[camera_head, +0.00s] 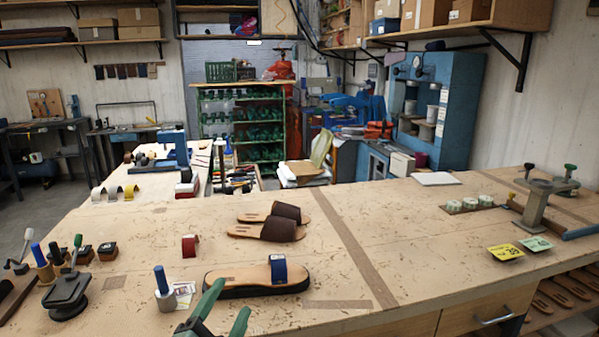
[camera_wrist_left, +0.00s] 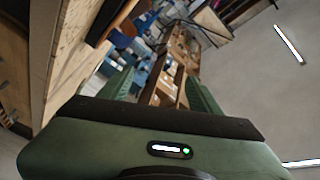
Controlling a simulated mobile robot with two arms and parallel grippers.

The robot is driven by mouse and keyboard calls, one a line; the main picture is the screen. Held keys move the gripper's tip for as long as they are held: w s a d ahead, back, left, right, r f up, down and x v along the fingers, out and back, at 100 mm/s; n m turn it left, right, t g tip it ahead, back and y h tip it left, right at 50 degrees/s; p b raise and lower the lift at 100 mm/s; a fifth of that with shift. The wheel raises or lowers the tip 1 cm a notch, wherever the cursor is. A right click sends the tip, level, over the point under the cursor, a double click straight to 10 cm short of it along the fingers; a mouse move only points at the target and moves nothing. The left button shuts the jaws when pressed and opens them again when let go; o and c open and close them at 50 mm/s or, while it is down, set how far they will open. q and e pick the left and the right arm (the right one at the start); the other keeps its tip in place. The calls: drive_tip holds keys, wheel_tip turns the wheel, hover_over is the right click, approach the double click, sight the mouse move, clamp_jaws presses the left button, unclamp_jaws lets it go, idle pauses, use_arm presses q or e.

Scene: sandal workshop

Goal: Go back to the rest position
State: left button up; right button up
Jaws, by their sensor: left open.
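My left gripper (camera_head: 231,298) shows at the bottom of the head view, its two green fingers spread at the front edge of the workbench (camera_head: 400,235). In the left wrist view the fingers (camera_wrist_left: 158,78) are apart with nothing held between them. My right gripper does not show.
Two brown sandals (camera_head: 282,228) lie mid-bench. A black stand (camera_head: 68,292) is at the front left. Price cards (camera_head: 506,252) lie at the right. The bench's right-centre is mostly clear.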

use_arm(q)
drive_tip(key=s+a+f+n+g+y, duration=0.25)
drive_tip(key=s+f+n+g, duration=0.2)
drive_tip(key=f, duration=0.35)
drive_tip(key=s+a+f+n+g+y, duration=0.1)
drive_tip(key=s+a+f+n+g, duration=0.25)
drive_tip(key=s+f, duration=0.35)
drive_tip(key=s+a+f+n+g, duration=0.15)
drive_tip(key=s+f+g, duration=0.3)
drive_tip(key=s, duration=0.45)
drive_tip(key=s+f+n+g, duration=0.3)
drive_tip(key=s+f, duration=0.3)
drive_tip(key=s, duration=0.2)
wheel_tip(320, 180, down, 26)
drive_tip(key=r, duration=0.1)
drive_tip(key=s+a+f+m+g, duration=0.1)
drive_tip(key=s+a+f+g, duration=0.1)
drive_tip(key=s+f, duration=1.5)
drive_tip(key=shift+s+a+f, duration=0.35)
drive_tip(key=shift+s+a, duration=0.1)
